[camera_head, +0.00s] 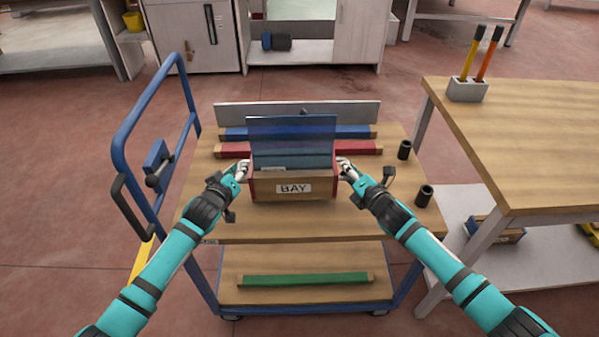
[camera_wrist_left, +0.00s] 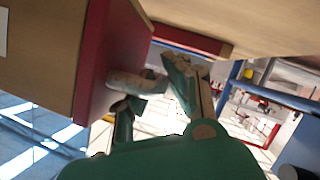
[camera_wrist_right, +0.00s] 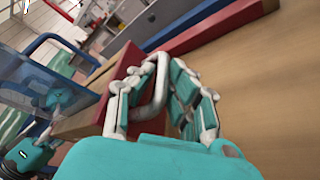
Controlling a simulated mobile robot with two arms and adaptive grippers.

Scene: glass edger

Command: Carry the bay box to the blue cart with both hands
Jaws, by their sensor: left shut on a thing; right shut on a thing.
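The bay box (camera_head: 270,188) is a wooden box with red ends, a white "BAY" label and bluish glass panes standing in it. It is upright over the wooden top of the blue cart (camera_head: 250,228); I cannot tell whether it touches the top. My left gripper (camera_head: 241,169) is shut on the box's left end. My right gripper (camera_head: 345,167) is shut on its right end, where a pale handle (camera_wrist_right: 157,98) shows in the right wrist view. The box end also shows in the left wrist view (camera_wrist_left: 95,70).
Blue and red padded bars (camera_head: 360,148) and a grey upright panel (camera_head: 360,112) lie behind the box. Two black cups (camera_head: 424,196) stand at the cart's right. The cart's front top is clear.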

